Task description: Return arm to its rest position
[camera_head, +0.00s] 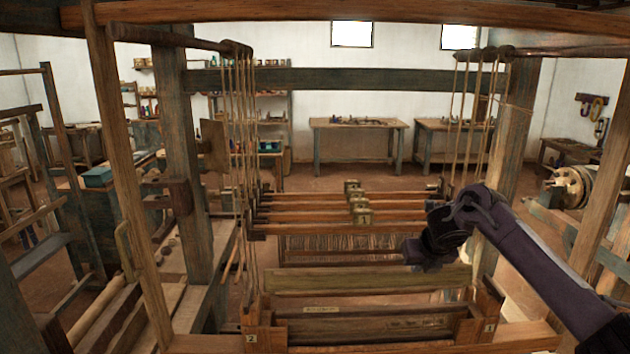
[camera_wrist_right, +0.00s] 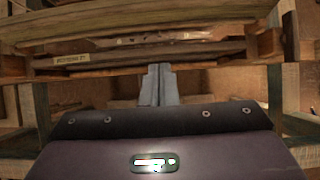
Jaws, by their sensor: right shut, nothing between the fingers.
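My right arm comes in from the right in the head view. Its dark gripper (camera_head: 412,256) hangs over the loom near the right part of the wooden beater (camera_head: 370,279). In the wrist view the two grey fingers of the gripper (camera_wrist_right: 159,72) are together with nothing between them. They point toward the loom's wooden beams (camera_wrist_right: 190,52), and I cannot tell the exact gap to them. My left arm and gripper do not show in either view.
The loom's posts (camera_head: 188,160) and top beam (camera_head: 360,14) frame the space around my arm. Cords (camera_head: 243,110) hang at left and right, holding the heddle shafts (camera_head: 340,207). A wooden wheel (camera_head: 568,187) stands at right. Tables (camera_head: 355,125) stand at the back wall.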

